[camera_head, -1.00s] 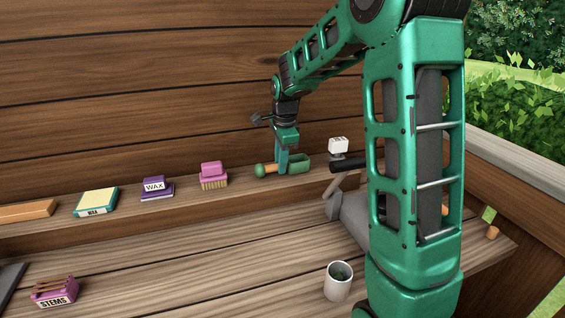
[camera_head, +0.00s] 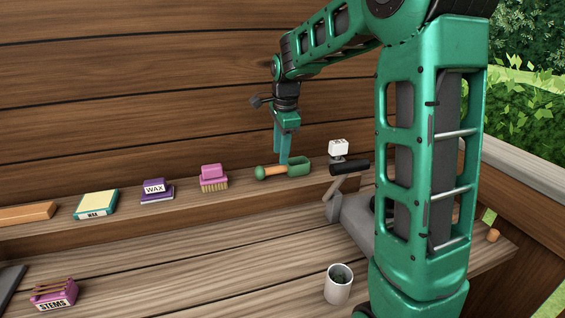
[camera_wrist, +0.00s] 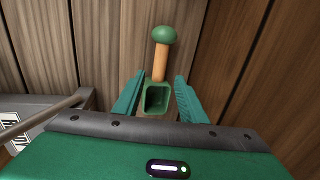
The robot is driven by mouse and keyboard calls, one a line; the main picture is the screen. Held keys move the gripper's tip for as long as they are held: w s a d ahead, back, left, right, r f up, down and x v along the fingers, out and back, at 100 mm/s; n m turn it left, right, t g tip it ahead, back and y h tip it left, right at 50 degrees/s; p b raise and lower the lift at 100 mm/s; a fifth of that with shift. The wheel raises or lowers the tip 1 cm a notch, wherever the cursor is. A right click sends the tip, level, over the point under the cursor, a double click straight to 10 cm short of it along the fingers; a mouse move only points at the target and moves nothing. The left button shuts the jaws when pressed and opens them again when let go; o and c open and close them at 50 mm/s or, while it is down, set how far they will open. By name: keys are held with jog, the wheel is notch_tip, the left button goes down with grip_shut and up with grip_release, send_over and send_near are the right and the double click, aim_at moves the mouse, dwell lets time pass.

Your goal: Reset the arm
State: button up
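My gripper (camera_head: 284,150) points down over the back shelf, just above and behind a green scoop (camera_head: 298,167) with a wooden handle and green knob. In the wrist view the two green fingers (camera_wrist: 162,97) stand apart, and the scoop (camera_wrist: 157,97) lies beyond and between their tips. The scoop rests on the shelf, and nothing is held between the fingers. My green arm reaches in from the right and hides part of the bench.
On the shelf (camera_head: 110,221) stand a pink brush (camera_head: 213,178), a purple wax box (camera_head: 156,190) and a yellow-teal box (camera_head: 96,204). The bench middle is clear.

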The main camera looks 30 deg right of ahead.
jog(key=r, duration=0.2)
jog(key=s+r, duration=0.1)
jog(key=r, duration=0.1)
jog(key=shift+a+r, duration=0.1)
jog(key=shift+r, duration=0.25)
